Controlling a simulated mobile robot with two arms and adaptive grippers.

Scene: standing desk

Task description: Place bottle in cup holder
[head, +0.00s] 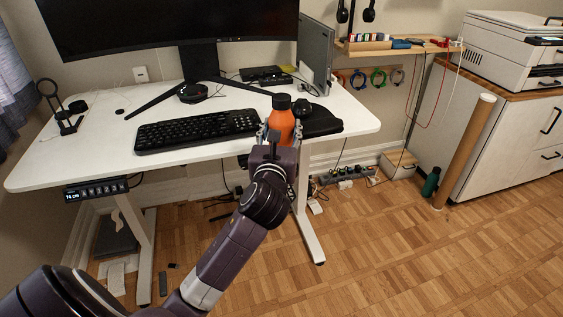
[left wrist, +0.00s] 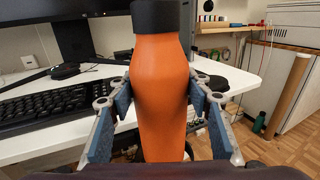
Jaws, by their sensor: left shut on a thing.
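An orange bottle (head: 281,124) with a black cap stands upright at the front edge of the white desk, right of the keyboard. It also fills the middle of the left wrist view (left wrist: 163,95). My left gripper (head: 279,136) is shut on the bottle, with one finger on each side of its body. The bottle's lower part is hidden behind my gripper. I cannot make out a cup holder; my arm covers the area under the bottle. My right gripper is not in view.
The white desk (head: 75,160) carries a black keyboard (head: 197,131), a monitor (head: 165,25) and a dark mouse pad (head: 322,122) close to the bottle. A green bottle (head: 431,182) stands on the floor by a cardboard tube (head: 463,152). The floor right of the desk is mostly clear.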

